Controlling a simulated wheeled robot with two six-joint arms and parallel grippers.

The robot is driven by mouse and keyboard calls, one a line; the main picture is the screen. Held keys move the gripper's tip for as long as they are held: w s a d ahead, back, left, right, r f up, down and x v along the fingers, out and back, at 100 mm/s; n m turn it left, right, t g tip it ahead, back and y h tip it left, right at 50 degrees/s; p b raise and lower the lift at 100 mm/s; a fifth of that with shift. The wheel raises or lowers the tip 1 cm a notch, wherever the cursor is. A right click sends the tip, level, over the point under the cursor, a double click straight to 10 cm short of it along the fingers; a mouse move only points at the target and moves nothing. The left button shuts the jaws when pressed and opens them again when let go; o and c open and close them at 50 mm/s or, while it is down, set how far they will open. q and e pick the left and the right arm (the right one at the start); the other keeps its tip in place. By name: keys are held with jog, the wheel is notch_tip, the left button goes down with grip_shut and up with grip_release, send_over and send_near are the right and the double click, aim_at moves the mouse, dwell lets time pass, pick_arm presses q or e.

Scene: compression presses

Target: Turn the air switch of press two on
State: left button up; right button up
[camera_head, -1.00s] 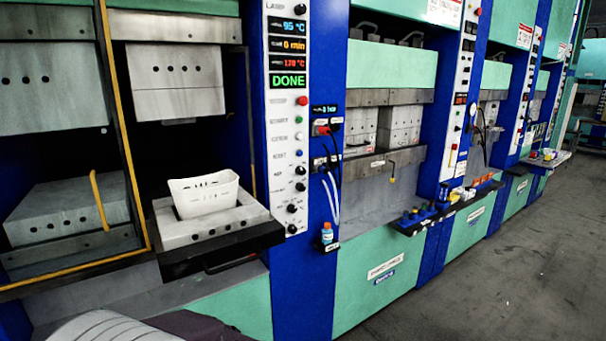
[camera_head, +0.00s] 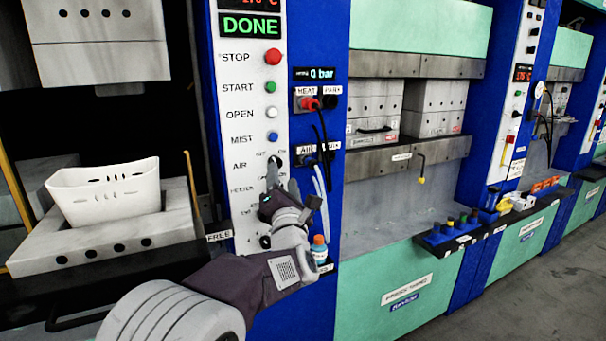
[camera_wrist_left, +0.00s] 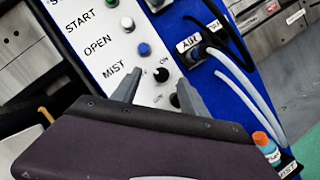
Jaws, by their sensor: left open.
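The white control panel (camera_head: 240,125) has a row labelled AIR with OFF and ON marks. Its small black air switch (camera_head: 277,161) is partly behind my gripper in the head view. In the left wrist view the air switch (camera_wrist_left: 161,75) lies between and just beyond the fingertips, apart from them as far as I can tell. My left gripper (camera_head: 278,182) is open and empty in front of the panel, and its two spread fingers show in the left wrist view (camera_wrist_left: 158,88). A second black knob (camera_wrist_left: 175,100) sits just below. No press number is readable. My right gripper is out of view.
Hoses plug into sockets (camera_head: 318,150) right of the panel. A blue bottle with an orange cap (camera_head: 319,250) stands beside my wrist. A white bin (camera_head: 105,192) sits on the press block at left. More presses line the right; the floor (camera_head: 510,300) is clear.

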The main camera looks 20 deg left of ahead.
pick_arm(q)
jog(key=w+a+p, duration=0.2)
jog(key=w+a, duration=0.3)
jog(key=w, duration=0.2)
jog(key=shift+a, duration=0.35)
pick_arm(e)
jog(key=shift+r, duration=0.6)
pick_arm(q)
jog(key=shift+r, duration=0.15)
grip_shut()
